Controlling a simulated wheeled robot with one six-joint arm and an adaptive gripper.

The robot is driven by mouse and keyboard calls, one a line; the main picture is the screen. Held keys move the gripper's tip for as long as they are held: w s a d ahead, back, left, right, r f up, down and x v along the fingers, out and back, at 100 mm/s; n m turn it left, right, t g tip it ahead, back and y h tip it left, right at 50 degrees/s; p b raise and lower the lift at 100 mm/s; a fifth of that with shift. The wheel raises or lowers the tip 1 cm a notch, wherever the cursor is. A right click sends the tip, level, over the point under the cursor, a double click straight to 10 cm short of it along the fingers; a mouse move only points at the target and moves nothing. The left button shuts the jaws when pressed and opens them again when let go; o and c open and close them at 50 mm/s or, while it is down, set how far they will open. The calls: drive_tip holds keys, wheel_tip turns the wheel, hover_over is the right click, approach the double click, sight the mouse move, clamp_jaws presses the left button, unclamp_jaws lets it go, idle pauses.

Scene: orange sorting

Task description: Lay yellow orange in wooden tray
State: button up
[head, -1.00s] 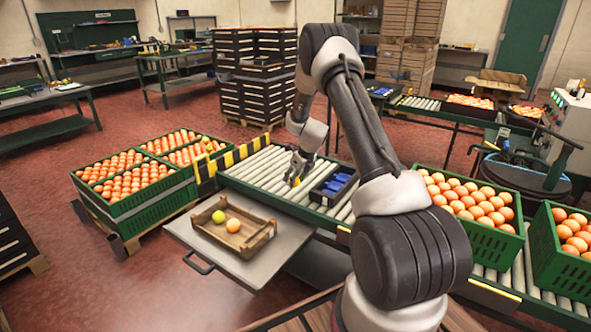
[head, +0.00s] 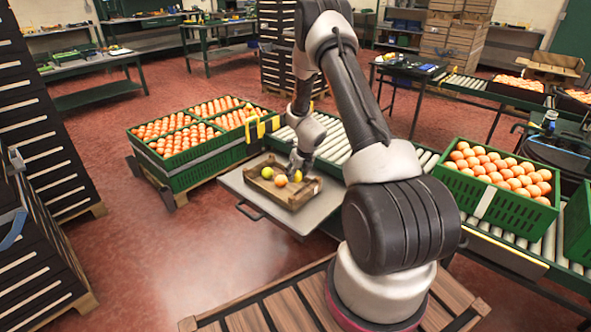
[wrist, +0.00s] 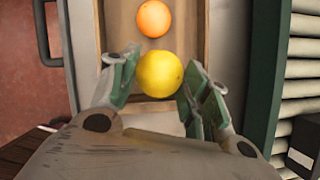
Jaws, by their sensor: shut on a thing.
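The yellow orange (wrist: 160,74) is between the fingers of my gripper (wrist: 158,84) in the wrist view, and my gripper is shut on it. In the head view the yellow orange (head: 298,176) shows just under my gripper (head: 299,167), over the right part of the wooden tray (head: 272,197). I cannot tell whether it touches the tray floor. An orange-coloured fruit (head: 281,180) lies in the tray beside it, and also shows in the wrist view (wrist: 154,18). A yellow-green fruit (head: 267,170) lies at the tray's left.
The tray stands on a grey side table (head: 310,214) beside the roller conveyor (head: 334,146). Green crates of oranges (head: 190,172) stand to the left, and another full crate (head: 505,205) stands on the conveyor at right. Tray floor around the fruit is partly bare.

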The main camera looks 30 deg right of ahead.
drive_tip(key=shift+d+f, duration=0.1)
drive_tip(key=shift+f, duration=2.75)
drive_tip(key=shift+f, duration=0.25)
drive_tip(key=o, duration=1.1)
drive_tip(key=o, duration=0.4)
drive_tip(key=shift+r, duration=4)
